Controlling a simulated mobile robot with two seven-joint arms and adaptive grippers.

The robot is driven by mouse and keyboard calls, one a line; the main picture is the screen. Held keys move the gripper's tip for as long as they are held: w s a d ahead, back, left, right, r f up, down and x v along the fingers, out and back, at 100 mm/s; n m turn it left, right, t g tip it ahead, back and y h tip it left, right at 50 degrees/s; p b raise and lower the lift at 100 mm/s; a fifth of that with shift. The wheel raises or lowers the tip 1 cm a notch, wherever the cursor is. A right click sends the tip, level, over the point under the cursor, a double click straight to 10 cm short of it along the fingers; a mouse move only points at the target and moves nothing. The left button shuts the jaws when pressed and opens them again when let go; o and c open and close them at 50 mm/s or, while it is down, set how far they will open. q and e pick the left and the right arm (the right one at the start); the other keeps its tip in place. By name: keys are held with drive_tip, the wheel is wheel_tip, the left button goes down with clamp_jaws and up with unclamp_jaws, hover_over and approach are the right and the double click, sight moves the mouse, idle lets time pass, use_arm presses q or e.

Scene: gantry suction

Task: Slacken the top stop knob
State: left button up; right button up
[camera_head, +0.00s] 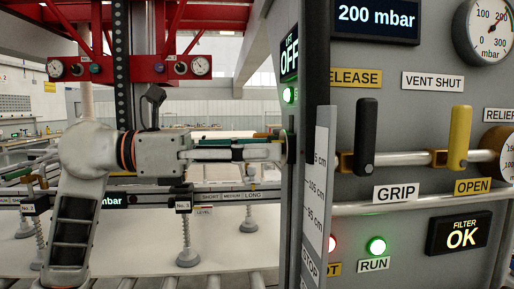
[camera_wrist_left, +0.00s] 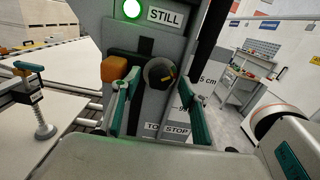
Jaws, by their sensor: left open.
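The top stop knob (camera_wrist_left: 160,73) is a round black knob with a yellow mark, on the grey panel above a partly hidden label ending in STOP. In the head view its dark edge (camera_head: 291,147) shows at the side of the grey column. My left gripper (camera_wrist_left: 158,104) is open, with one green finger on each side below the knob in the wrist view. In the head view the left gripper (camera_head: 278,149) reaches right, its tips close to the knob. I cannot tell whether they touch it. My right gripper is not in view.
An orange block (camera_wrist_left: 114,68) sits just left of the knob. A height scale (camera_head: 318,195) runs down the column. Right of it are a black lever (camera_head: 366,140) and a yellow lever (camera_head: 459,138). Suction cups (camera_head: 187,257) hang over a pale sheet (camera_head: 140,250).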

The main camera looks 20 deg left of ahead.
use_arm(q)
drive_tip(key=c, duration=1.1)
drive_tip(key=shift+n+p, duration=3.2)
drive_tip(key=shift+n, duration=0.5)
